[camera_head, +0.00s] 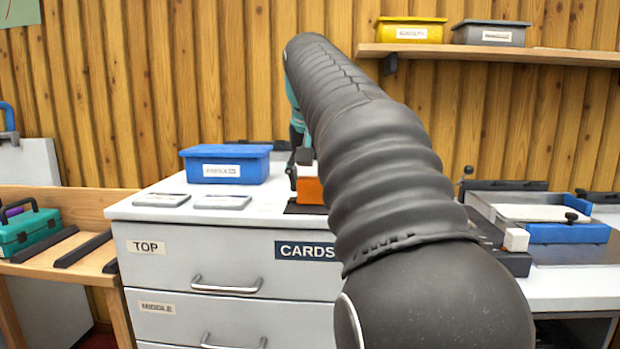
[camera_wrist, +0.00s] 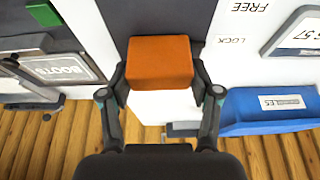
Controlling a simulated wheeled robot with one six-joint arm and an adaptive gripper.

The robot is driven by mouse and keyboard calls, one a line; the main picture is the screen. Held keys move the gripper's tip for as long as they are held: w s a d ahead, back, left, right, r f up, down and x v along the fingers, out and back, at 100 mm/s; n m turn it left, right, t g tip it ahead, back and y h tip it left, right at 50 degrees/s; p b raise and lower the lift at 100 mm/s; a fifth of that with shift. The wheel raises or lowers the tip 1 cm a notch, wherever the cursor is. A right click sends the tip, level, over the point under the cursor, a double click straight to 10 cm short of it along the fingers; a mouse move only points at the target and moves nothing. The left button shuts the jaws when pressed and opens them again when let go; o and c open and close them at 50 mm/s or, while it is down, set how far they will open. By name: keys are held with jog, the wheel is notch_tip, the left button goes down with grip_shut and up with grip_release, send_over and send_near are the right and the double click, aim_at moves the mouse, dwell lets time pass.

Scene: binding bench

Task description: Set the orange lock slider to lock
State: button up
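The orange lock slider (camera_wrist: 160,62) is a block at the end of a dark strip (camera_wrist: 160,18) in the wrist view. The printed words LOCK (camera_wrist: 231,41) and FREE (camera_wrist: 250,7) appear upside down to its right. The slider is closer to LOCK than to FREE; its exact alignment is unclear. My gripper (camera_wrist: 160,72) has a finger against each side of the slider and appears shut on it. In the head view the orange slider (camera_head: 309,191) shows left of my arm, which hides much of the gripper.
A blue bin (camera_head: 225,166) and two grey plates (camera_head: 222,202) lie left of the slider on the white drawer cabinet (camera_head: 230,240). A tray with a blue bar (camera_head: 567,233) lies at right. A shelf (camera_head: 500,53) holds yellow and grey bins above. A plank wall stands behind.

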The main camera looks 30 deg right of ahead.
jog(key=o, duration=0.4)
jog(key=shift+w+d, duration=0.15)
jog(key=shift+o, duration=0.2)
jog(key=v, duration=1.2)
jog(key=shift+f, duration=0.1)
jog(key=s+a+f+n, duration=0.2)
jog(key=s+a+f, duration=0.3)
jog(key=f, duration=0.8)
jog(key=s+a+f+n+t+y, duration=0.1)
jog(key=s+a+f, duration=0.3)
jog(key=f, duration=0.9)
jog(key=s+a+f+n+t+y, duration=0.1)
jog(key=s+a+f+n, duration=0.2)
jog(key=f, duration=1)
jog(key=s+a, duration=0.2)
jog(key=s, duration=0.3)
jog(key=shift+a+f+n, duration=0.2)
jog(key=shift+a+n, duration=0.1)
jog(key=shift+n, duration=0.1)
